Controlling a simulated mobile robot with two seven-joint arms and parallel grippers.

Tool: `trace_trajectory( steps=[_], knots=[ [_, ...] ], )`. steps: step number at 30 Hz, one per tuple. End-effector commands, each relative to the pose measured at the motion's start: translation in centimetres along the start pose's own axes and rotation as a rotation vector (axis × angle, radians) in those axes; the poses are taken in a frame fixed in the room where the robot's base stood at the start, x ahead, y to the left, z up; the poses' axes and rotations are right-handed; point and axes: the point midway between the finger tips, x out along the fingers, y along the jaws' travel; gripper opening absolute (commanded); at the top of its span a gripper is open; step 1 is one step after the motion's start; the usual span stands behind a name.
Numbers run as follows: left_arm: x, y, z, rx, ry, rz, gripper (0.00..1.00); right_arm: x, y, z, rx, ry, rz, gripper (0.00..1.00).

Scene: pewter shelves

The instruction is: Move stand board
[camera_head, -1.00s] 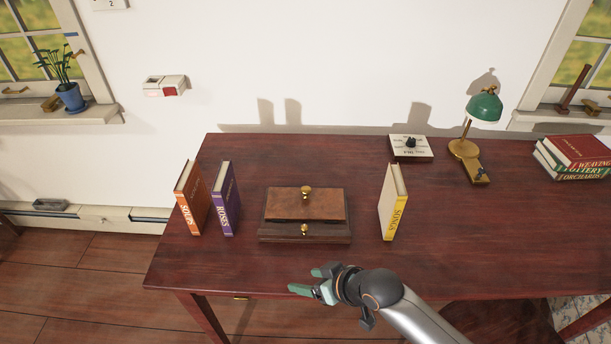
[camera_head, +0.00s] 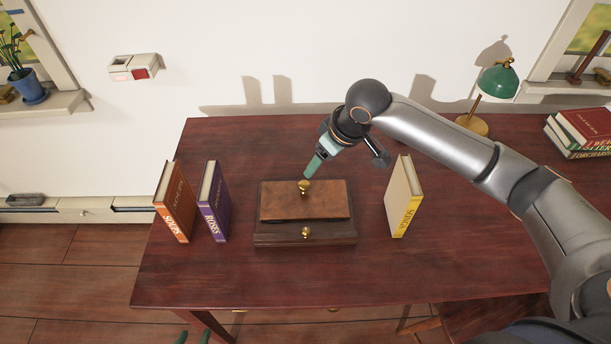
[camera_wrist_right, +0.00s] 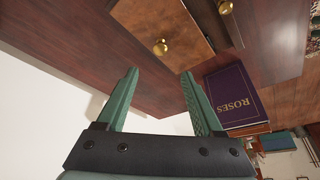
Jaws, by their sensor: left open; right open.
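A lighter brown board (camera_head: 285,204) with a brass knob (camera_head: 305,187) on top lies on a darker wooden base (camera_head: 285,238) on the desk. The base has a second brass knob at its front. My right gripper (camera_head: 313,168), on the arm from the right, points down just above and behind the board's knob. In the right wrist view the fingers (camera_wrist_right: 160,75) are apart and empty, and the board (camera_wrist_right: 170,20) and knob (camera_wrist_right: 160,47) show beyond their tips.
An orange book (camera_head: 174,205) and a purple book (camera_head: 213,202) stand left of the base; a yellow book (camera_head: 404,200) stands right of it, near my arm. A green lamp (camera_head: 498,82) and stacked books (camera_head: 583,130) are at the right. The desk (camera_head: 220,285) is clear in front.

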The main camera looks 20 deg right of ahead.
Motion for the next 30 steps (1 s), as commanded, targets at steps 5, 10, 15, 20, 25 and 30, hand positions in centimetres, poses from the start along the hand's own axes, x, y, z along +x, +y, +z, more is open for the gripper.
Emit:
trace_trajectory(
  steps=[5, 10, 15, 20, 25, 30],
  knots=[
    [0.2, 0.0, 0.5, -0.001, -0.004, 0.001, 0.50, 3.7, -0.1, 0.1, 0.000, -0.002, -0.001, 0.69],
    [0.4, 0.0, 0.8, -0.001, -0.005, 0.001, 0.50, 7.2, -0.1, 0.1, -0.001, -0.001, -0.001, 0.69],
    [0.6, 0.0, 1.0, -0.001, -0.005, 0.001, 0.50, 9.8, -0.1, 0.0, -0.001, 0.001, 0.000, 0.69],
    [0.6, 0.0, 1.0, 0.000, -0.005, 0.001, 0.50, 10.9, -0.1, 0.0, -0.002, 0.002, 0.000, 0.69],
    [0.7, 0.0, 1.0, 0.000, -0.005, 0.001, 0.50, 11.2, -0.1, -0.1, -0.003, 0.003, 0.001, 0.69],
    [0.6, 0.0, 1.0, 0.000, -0.005, 0.001, 0.50, 11.2, -0.1, -0.1, -0.003, 0.003, 0.000, 0.66]
  ],
)
